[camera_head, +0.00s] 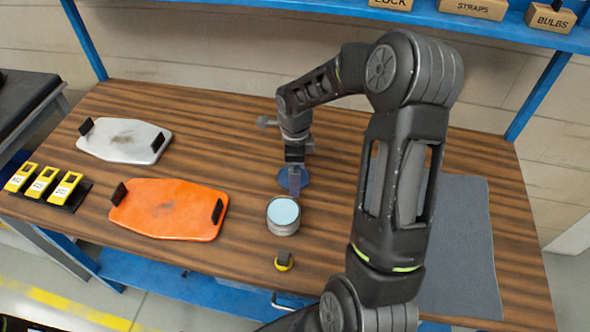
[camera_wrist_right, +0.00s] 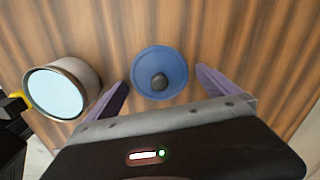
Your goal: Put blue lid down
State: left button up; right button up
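The blue lid (camera_wrist_right: 148,63), round with a dark knob in its middle, lies on the wooden table. In the head view the lid (camera_head: 284,181) is partly hidden behind my right gripper. My right gripper (camera_head: 295,184) points down over it. In the right wrist view the two purple fingers of the right gripper (camera_wrist_right: 160,77) stand apart on either side of the lid, with a small gap at each side. They hold nothing. A round metal can (camera_head: 283,216) with a pale blue top surface stands just in front of the lid. My left gripper is not in view.
A small yellow and black item (camera_head: 283,262) lies near the front edge. An orange panel (camera_head: 168,210) and a grey panel (camera_head: 124,142), both with black handles, lie at left, beside several yellow items (camera_head: 43,183). A grey mat (camera_head: 462,240) covers the right side.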

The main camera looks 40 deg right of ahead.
jog(key=shift+r+p, duration=0.5)
jog(key=shift+r, duration=0.1)
notch_tip(320, 180, up, 11)
jog(key=p, duration=0.6)
dwell(0.4)
